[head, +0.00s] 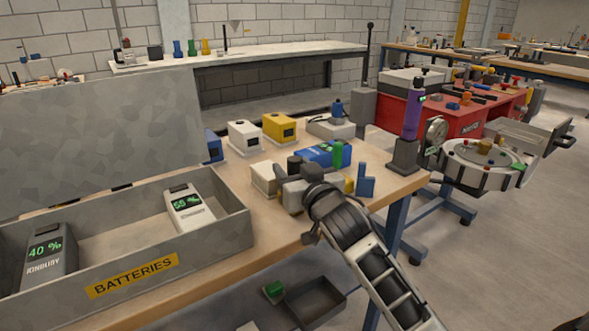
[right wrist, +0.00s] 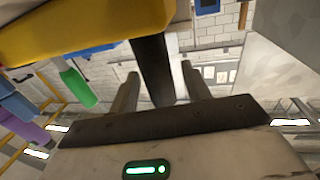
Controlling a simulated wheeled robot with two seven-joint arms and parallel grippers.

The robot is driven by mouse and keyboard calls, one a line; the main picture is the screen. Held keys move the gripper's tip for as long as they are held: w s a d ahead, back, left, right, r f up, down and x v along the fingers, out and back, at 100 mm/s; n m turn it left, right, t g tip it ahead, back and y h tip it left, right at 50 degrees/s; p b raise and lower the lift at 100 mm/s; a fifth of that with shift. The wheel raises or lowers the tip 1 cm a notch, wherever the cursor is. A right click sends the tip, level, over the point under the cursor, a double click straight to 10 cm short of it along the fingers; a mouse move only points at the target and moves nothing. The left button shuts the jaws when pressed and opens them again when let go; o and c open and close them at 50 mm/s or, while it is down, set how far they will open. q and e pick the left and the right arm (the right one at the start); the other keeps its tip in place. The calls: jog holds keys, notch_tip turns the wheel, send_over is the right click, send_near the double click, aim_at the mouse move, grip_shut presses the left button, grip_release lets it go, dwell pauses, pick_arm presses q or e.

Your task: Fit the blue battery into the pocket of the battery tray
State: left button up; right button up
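A blue box-shaped item with pale markings (head: 325,153) lies on the wooden table, behind my right gripper. Another blue block (head: 212,146) is partly hidden by the grey panel; I cannot tell which is the blue battery. A grey open box labelled BATTERIES (head: 195,244) stands at the left, holding a dark battery reading 40 % (head: 48,255) and a white one reading 55 % (head: 189,207). No pocket is clearly visible. My right gripper (head: 287,175) is low over the table. In the right wrist view its fingers (right wrist: 160,88) are apart, with a dark bar between or beyond them. My left gripper is out of view.
White (head: 243,137) and yellow (head: 279,128) blocks stand behind my right gripper. The table's front strip is clear.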

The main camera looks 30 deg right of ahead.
jog(key=shift+r, duration=0.2)
jog(key=s+a, duration=0.1)
jog(key=s, duration=1.1)
jog(key=shift+a+f, duration=0.15)
jog(key=shift+a, duration=0.05)
